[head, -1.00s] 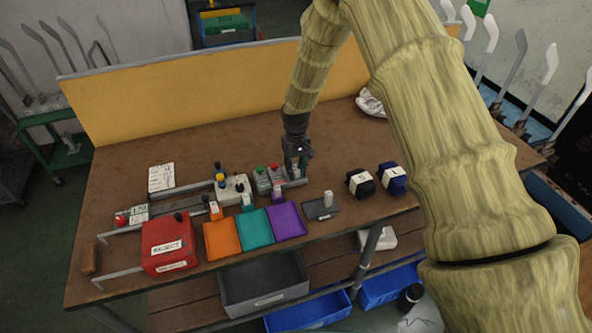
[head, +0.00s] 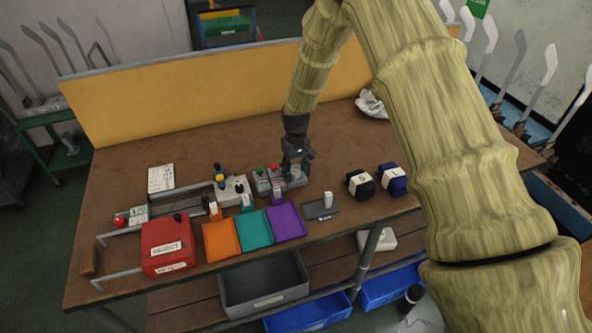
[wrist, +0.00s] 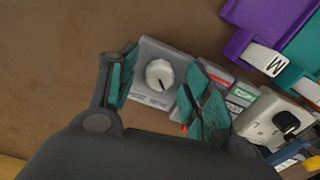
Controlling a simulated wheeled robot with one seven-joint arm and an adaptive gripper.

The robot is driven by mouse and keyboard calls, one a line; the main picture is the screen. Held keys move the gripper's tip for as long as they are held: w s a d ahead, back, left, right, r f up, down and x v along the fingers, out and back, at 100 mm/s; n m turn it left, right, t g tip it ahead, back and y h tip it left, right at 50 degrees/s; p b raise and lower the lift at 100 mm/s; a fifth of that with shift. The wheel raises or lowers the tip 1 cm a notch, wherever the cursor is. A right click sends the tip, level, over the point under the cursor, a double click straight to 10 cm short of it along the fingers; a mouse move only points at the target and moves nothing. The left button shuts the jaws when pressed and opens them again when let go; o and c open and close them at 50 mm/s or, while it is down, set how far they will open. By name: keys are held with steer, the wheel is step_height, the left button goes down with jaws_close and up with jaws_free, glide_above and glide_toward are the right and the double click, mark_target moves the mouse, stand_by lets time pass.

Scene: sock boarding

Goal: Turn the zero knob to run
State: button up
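The zero knob (wrist: 159,73) is a round white dial on a small grey box (wrist: 150,50) with printed labels below it, seen in the wrist view. My gripper (wrist: 160,85) is open, with one teal-padded finger on each side of the knob. Neither finger appears to touch the knob. In the head view my gripper (head: 297,165) is low over the grey box at the right end of the row of devices, and it hides the knob there. The label text is too blurred to read surely.
Beside the box is a grey unit with red and green buttons (head: 262,182), then a pale control box (head: 232,190). Purple (head: 287,222), teal (head: 255,230) and orange (head: 221,240) trays lie in front. Dark rolled bundles (head: 360,184) lie to the right.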

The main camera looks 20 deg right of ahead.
mark_target(296, 172)
steer(key=shift+r, duration=0.1)
step_height(296, 172, up, 12)
stand_by(0.6)
stand_by(0.4)
